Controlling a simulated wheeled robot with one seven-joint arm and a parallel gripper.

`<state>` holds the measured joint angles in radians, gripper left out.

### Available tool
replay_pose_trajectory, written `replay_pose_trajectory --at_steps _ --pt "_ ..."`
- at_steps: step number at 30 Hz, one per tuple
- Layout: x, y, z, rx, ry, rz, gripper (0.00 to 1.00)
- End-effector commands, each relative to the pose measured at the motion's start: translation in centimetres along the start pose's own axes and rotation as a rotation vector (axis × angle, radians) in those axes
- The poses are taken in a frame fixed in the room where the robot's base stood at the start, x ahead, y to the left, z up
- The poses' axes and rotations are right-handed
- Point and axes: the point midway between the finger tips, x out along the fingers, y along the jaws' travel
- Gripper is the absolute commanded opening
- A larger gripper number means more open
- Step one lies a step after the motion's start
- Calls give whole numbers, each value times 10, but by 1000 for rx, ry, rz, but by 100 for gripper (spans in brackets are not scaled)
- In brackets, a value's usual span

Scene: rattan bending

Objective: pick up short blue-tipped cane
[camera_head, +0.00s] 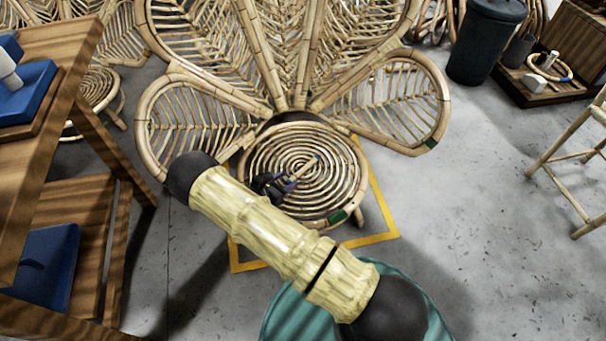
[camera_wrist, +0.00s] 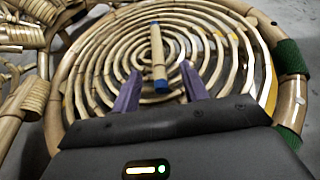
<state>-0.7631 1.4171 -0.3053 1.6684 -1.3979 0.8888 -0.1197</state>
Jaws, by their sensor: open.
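The short blue-tipped cane (camera_wrist: 157,57) lies on the round coiled rattan seat (camera_wrist: 108,65) of a chair. Its blue end points toward me in the wrist view, between and just ahead of the fingertips. The cane also shows as a small pale stick (camera_head: 303,167) on the seat in the head view. In the head view my gripper (camera_head: 284,184) is over the left middle of the seat, close to the cane. Whether the fingers touch the seat cannot be told.
The chair's fan-shaped rattan back (camera_head: 290,60) rises behind the seat. Green wraps (camera_wrist: 288,57) mark the seat rim. A wooden table (camera_head: 55,60) stands at left, a dark bin (camera_head: 485,40) at back right, and a cane stool (camera_head: 575,150) at right. The floor (camera_head: 460,190) right of the chair is clear.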

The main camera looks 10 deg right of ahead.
Motion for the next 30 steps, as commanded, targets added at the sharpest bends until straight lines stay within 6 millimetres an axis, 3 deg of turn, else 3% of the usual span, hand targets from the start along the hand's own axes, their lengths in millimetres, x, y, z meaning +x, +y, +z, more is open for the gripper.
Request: replay_pose_trajectory --at_steps 14,30 --pt "9 0 -2 0 1 0 45" --pt "58 5 -5 0 1 0 45"
